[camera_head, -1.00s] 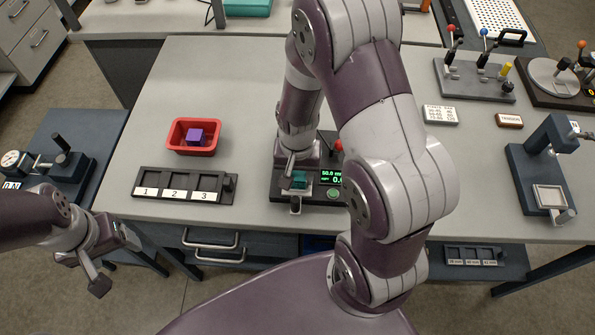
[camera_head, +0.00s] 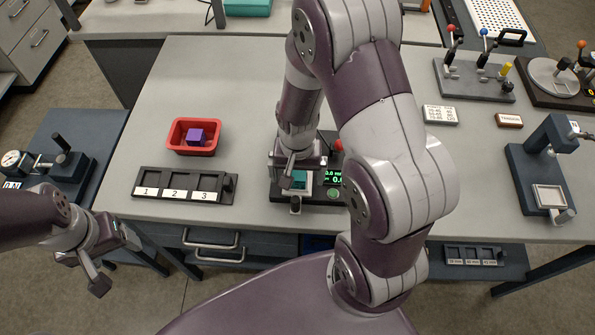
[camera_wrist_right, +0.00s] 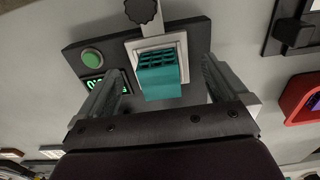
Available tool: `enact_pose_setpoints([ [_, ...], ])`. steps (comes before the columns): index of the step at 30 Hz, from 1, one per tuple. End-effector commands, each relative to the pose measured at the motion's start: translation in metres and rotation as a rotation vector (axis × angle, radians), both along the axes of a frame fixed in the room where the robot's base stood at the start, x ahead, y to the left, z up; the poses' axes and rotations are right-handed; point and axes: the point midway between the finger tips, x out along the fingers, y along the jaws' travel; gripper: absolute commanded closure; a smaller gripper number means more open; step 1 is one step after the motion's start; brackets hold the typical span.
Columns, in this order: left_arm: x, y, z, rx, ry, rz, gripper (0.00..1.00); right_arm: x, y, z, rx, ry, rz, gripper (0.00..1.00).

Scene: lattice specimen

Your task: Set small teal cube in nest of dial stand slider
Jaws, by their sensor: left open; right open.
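The small teal cube (camera_head: 299,180) sits on the pale square plate of a dark device with a green-lit display on the main table. In the right wrist view the cube (camera_wrist_right: 160,78) shows a lattice face. My right gripper (camera_wrist_right: 163,66) is open, with one finger on each side of the cube and gaps between. The dial stand (camera_head: 62,165), with a round white dial, stands on the side table at left; its nest is hard to make out. My left gripper (camera_head: 100,280) is open and empty, low at left in front of that stand.
A red tray (camera_head: 180,148) holds a purple cube (camera_head: 196,136). A black rack (camera_head: 166,192) numbered 1 to 3 lies in front of it. A lever block (camera_head: 475,78) and a blue-grey stand (camera_head: 530,170) are at right. My right arm hides the table's middle.

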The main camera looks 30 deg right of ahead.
Motion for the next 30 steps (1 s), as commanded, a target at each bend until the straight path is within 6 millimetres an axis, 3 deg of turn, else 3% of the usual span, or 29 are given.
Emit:
enact_pose_setpoints([
  [15, 0.0, 0.0, 0.049, 0.0, 0.0, 0.0, 0.28, 0.0, 0.0, 0.05, 0.0, 0.0, 0.0, 0.0],
  [26, 0.0, 0.0, 0.047, 0.0, 0.0, 0.0, 0.28, 0.0, 0.0, 0.051, 0.0, -0.001, 0.0, 0.0],
  [30, 0.0, 0.0, 0.046, 0.0, 0.0, 0.0, 0.28, 0.002, 0.0, 0.073, 0.0, -0.008, 0.0, 0.0],
])
